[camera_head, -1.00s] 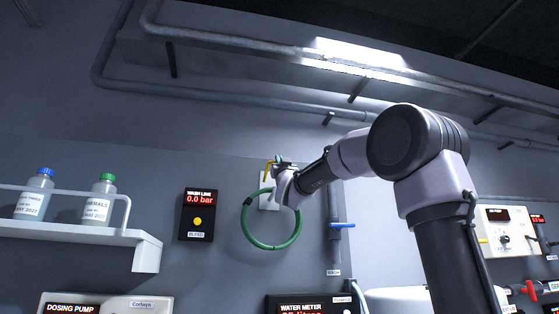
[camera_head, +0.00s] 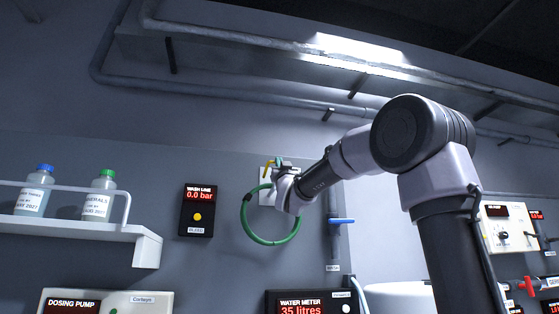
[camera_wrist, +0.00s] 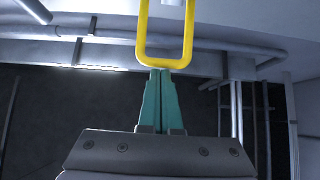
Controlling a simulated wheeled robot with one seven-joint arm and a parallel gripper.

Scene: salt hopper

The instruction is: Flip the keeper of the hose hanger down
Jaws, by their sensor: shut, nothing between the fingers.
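The hose hanger's keeper is a yellow loop (camera_wrist: 166,62); it stands large at the top middle of the wrist view, just past the fingertips. In the head view the yellow keeper (camera_head: 267,169) shows small at the top left of my gripper (camera_head: 277,164). The hanger's white plate (camera_head: 266,194) is on the wall, partly hidden by my wrist. A green hose coil (camera_head: 250,232) hangs there, its right side partly behind my arm. My gripper (camera_wrist: 163,72) has teal fingers that are together and empty, tips at the loop's lower bar. I cannot tell whether they touch it.
A wash line gauge (camera_head: 199,210) is on the wall left of the coil. A pipe with a blue valve handle (camera_head: 341,221) runs right of it. A white shelf (camera_head: 75,232) with two bottles juts out at left. A water meter (camera_head: 300,303) is below.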

